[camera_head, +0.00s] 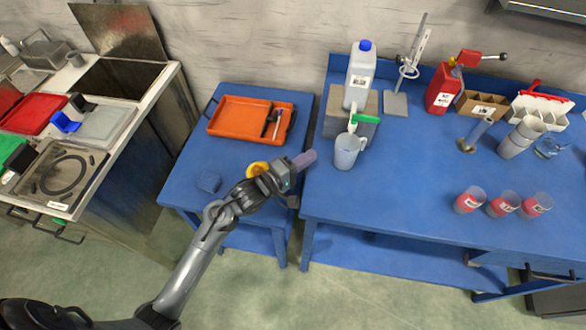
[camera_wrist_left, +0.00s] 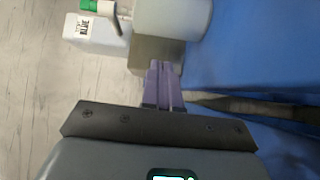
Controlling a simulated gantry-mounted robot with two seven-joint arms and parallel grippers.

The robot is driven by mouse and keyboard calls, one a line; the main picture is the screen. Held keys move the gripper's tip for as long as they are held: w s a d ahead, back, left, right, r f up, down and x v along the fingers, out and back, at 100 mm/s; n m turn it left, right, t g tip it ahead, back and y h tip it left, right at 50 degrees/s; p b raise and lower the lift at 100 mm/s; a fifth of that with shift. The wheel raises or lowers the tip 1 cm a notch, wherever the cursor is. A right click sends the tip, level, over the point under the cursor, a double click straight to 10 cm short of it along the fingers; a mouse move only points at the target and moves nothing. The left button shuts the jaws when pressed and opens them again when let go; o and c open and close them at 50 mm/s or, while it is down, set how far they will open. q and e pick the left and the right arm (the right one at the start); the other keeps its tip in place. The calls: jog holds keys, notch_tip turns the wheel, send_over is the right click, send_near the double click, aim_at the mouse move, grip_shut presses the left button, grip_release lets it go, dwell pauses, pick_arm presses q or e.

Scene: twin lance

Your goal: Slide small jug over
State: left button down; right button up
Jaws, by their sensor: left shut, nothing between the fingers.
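The small jug (camera_head: 347,151) is a pale grey, translucent vessel with a handle. It stands upright on the blue bench near its left front edge, below the green tap of the white canister. My left gripper (camera_head: 305,159) is shut and empty, just left of the jug near the gap between the two blue tables. In the left wrist view its purple fingers (camera_wrist_left: 163,84) are together, and the jug (camera_wrist_left: 172,16) shows beyond the fingertips. I cannot tell for sure whether they touch; they look apart. My right gripper is not in view.
A white canister (camera_head: 360,76) with a blue cap sits on a block behind the jug. Several labelled cups stand at right, including a red one (camera_head: 469,200).

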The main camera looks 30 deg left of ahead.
aim_at(336, 151)
pick_arm(q)
jog(key=w+d, duration=0.2)
jog(key=shift+w+d+b, duration=0.1)
jog(key=shift+d+b, duration=0.25)
jog(key=shift+d, duration=0.05)
jog(key=shift+w+d, duration=0.15)
jog(key=shift+d, duration=0.35)
jog(key=shift+w+d, duration=0.1)
jog(key=shift+d, duration=0.05)
jog(key=shift+d, duration=0.1)
